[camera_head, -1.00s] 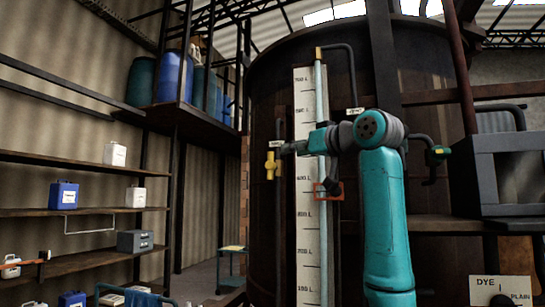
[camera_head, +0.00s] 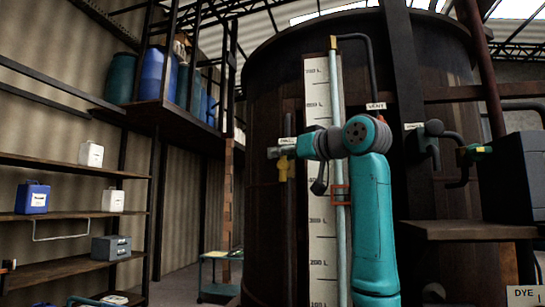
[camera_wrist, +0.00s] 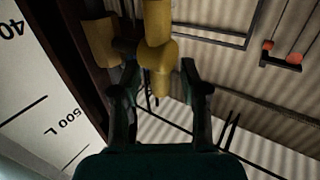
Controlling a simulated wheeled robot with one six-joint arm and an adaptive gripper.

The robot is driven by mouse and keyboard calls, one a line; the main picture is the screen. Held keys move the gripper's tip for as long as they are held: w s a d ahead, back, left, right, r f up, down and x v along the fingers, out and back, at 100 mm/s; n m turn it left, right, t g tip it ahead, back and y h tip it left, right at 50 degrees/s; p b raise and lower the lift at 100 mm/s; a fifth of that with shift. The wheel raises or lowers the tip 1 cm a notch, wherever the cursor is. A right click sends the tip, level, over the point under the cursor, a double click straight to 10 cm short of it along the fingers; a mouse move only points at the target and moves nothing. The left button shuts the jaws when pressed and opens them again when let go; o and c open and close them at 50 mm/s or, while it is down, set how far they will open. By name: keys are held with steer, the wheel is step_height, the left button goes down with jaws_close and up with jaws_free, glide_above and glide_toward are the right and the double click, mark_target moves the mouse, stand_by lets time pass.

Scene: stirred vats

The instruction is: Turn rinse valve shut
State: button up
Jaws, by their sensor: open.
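A yellow valve (camera_head: 284,170) on a thin dark pipe stands left of the level gauge on the brown vat. A small white tag (camera_head: 287,141), too small to read surely, sits above it. My gripper (camera_head: 284,153) is at the valve's upper part in the head view, partly covering it. In the wrist view, the yellow valve (camera_wrist: 158,52) lies between and just beyond the tips of my open gripper (camera_wrist: 159,72); I see no clear contact. Another valve with a yellow-green handle (camera_head: 476,150) is at the right. Which one is the rinse valve cannot be read.
The white gauge board (camera_head: 318,190) and clear tube (camera_head: 337,120) with a red-orange bracket (camera_head: 341,195) stand close to my arm. A tagged vent pipe (camera_head: 376,106) is above it. Shelves with jugs (camera_head: 33,198) are at left. A dark box (camera_head: 512,175) is at right.

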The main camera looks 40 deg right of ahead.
jaws_close()
